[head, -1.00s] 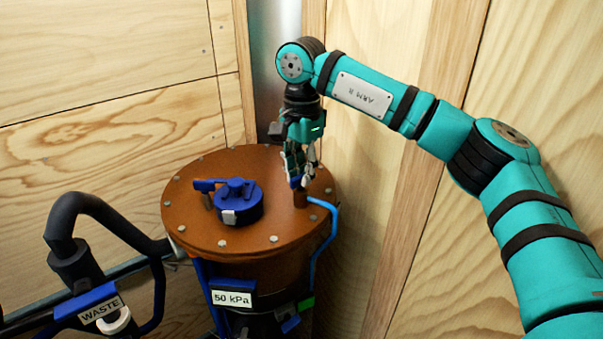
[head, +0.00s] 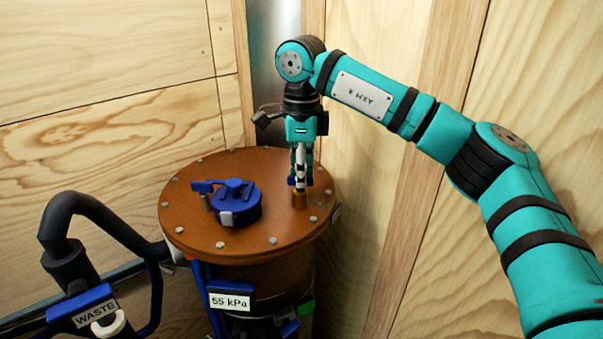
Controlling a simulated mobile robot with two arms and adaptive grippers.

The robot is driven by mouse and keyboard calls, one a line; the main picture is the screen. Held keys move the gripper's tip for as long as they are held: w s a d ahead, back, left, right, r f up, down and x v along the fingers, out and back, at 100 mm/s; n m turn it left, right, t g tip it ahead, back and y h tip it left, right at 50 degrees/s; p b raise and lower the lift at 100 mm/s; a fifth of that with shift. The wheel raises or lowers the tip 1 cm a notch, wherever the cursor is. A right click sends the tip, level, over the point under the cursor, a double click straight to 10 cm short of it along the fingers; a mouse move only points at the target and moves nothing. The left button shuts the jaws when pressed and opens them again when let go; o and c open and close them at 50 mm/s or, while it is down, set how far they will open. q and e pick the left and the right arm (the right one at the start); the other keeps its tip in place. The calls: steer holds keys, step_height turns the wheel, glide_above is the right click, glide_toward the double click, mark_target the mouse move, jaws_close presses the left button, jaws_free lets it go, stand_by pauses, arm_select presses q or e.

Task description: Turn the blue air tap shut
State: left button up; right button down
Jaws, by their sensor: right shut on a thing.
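A small bit of blue (head: 291,181), which looks like the air tap's handle, shows at the fingertips of my right gripper (head: 299,187). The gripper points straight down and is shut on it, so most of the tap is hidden. Below it a short brown stub (head: 299,201) rises from the right part of the brown vessel lid (head: 240,248). My left gripper is not in view.
A dark blue cap with a side lever (head: 235,205) sits left of the gripper on the bolted lid. A "55 kPa" label (head: 230,302) is on the vessel front. A black hose and WASTE fitting (head: 84,314) stand at left. Wooden walls are close behind and right.

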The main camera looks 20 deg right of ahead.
steer(key=shift+r+m, duration=0.1)
steer(key=shift+m, duration=0.2)
steer(key=c, duration=1.4)
jaws_free()
steer(key=shift+o, duration=0.2)
step_height(320, 180, up, 12)
